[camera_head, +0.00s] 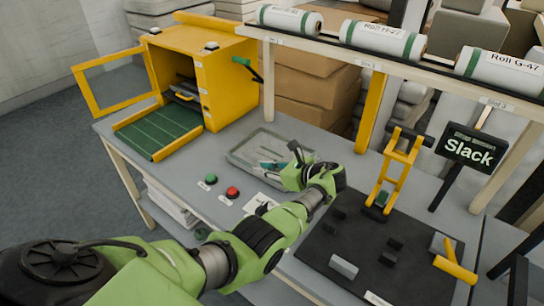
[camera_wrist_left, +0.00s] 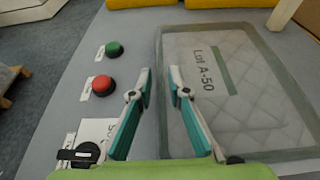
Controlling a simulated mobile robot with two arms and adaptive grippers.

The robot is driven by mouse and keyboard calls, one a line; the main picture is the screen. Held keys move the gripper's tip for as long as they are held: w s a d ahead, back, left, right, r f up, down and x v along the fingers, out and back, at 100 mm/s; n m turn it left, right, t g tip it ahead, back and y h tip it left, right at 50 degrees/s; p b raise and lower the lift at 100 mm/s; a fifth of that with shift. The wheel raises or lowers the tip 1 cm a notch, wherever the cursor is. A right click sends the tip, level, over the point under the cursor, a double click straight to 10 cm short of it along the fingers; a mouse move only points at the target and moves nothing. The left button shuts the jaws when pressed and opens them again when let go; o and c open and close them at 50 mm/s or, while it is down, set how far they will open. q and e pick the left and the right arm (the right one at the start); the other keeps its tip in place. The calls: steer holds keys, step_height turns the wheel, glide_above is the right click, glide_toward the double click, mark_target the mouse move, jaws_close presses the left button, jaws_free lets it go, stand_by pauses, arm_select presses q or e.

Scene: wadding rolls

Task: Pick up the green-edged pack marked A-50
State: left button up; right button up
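The pack marked "Lot A-50" (camera_head: 248,146) is a flat, clear, quilted pack with grey-green edges. It lies on the grey table, and in the left wrist view (camera_wrist_left: 245,120) its label and a green stripe are readable. My left gripper (camera_head: 280,160) is above the pack's near right part in the head view, hiding some of it. In the left wrist view the left gripper (camera_wrist_left: 160,88) has its two teal-lined fingers apart with nothing between them. The fingertips are by the pack's left edge; contact cannot be told. My right gripper is not in view.
A green button (camera_head: 211,179) and a red button (camera_head: 232,192) sit left of the arm. A yellow cabinet (camera_head: 228,85) with an open door stands at the back left. Rolls (camera_head: 382,38) lie on a raised rack. A dark board (camera_head: 350,235) with fixtures and a "Slack" display (camera_head: 469,150) are right.

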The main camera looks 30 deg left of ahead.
arm_select(q)
steer(key=shift+x, duration=1)
steer(key=shift+d, duration=0.15)
jaws_close()
steer(key=shift+r, duration=0.15)
